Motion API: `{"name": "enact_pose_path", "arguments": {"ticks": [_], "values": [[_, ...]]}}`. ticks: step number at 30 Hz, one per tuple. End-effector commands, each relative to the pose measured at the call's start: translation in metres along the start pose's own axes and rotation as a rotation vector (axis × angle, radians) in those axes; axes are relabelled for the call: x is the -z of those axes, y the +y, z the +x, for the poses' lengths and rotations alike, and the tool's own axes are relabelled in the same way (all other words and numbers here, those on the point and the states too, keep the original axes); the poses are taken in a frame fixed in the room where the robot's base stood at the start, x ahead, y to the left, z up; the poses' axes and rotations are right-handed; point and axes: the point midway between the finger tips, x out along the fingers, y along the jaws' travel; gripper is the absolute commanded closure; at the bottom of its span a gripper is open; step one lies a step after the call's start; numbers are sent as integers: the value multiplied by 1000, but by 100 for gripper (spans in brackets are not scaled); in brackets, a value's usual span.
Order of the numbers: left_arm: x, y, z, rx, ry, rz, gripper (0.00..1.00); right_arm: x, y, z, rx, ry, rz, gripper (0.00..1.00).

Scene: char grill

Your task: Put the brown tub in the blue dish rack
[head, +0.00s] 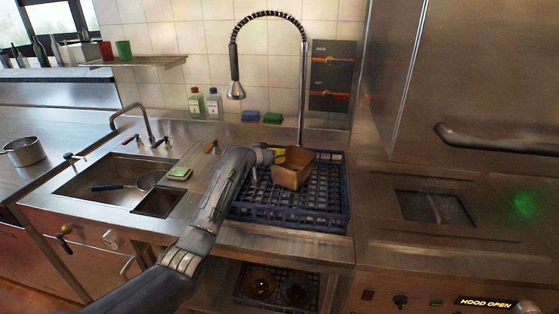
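The brown tub (291,175) is an open, tan-brown box, seen over the blue dish rack (322,222). It looks slightly tilted. I cannot tell whether its base touches the rack's grid. The rack is a square, dark blue lattice crate on the steel counter, below the spray tap. My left gripper (268,158) is at the tub's left wall and looks closed on its rim; the fingertips are small and partly hidden. My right gripper is not in view.
A tall spray tap (303,85) rises behind the rack. A steel hood with a handle (490,143) stands right. The rack's right and front parts look empty.

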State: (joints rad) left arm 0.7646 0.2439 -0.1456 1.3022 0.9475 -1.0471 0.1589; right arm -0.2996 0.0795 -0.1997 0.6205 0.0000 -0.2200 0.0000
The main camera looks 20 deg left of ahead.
Motion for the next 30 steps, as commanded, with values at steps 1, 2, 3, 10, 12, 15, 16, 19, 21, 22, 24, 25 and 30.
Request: {"name": "enact_pose_path", "arguments": {"ticks": [1, 2, 3, 10, 12, 15, 16, 19, 21, 22, 24, 25, 30], "values": [[-7, -1, 3, 0, -2, -2, 100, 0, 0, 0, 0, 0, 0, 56], [-10, -2, 4, 0, -2, -2, 100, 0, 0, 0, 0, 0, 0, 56], [-14, -3, 6, 0, -1, -2, 100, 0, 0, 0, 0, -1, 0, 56], [-18, -4, 7, 0, 1, 0, 100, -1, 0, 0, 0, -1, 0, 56], [-19, -4, 7, 0, 0, 0, 98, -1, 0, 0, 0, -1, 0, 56], [-18, -4, 7, 0, 0, 0, 87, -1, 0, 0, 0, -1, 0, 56], [-18, -4, 7, 0, 0, 0, 83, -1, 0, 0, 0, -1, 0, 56], [-18, -4, 7, 0, 0, 0, 73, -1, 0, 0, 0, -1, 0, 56], [-18, -4, 7, 0, 0, 0, 73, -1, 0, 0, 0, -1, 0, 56], [-18, -4, 7, 0, 0, 0, 73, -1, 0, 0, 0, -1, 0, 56], [-18, -4, 7, 0, 0, 0, 73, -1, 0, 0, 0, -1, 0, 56], [-18, -4, 7, 0, 0, 0, 73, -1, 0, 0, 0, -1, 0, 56], [-18, -5, 2, 1, 1, 1, 73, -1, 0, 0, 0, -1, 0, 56]]}}
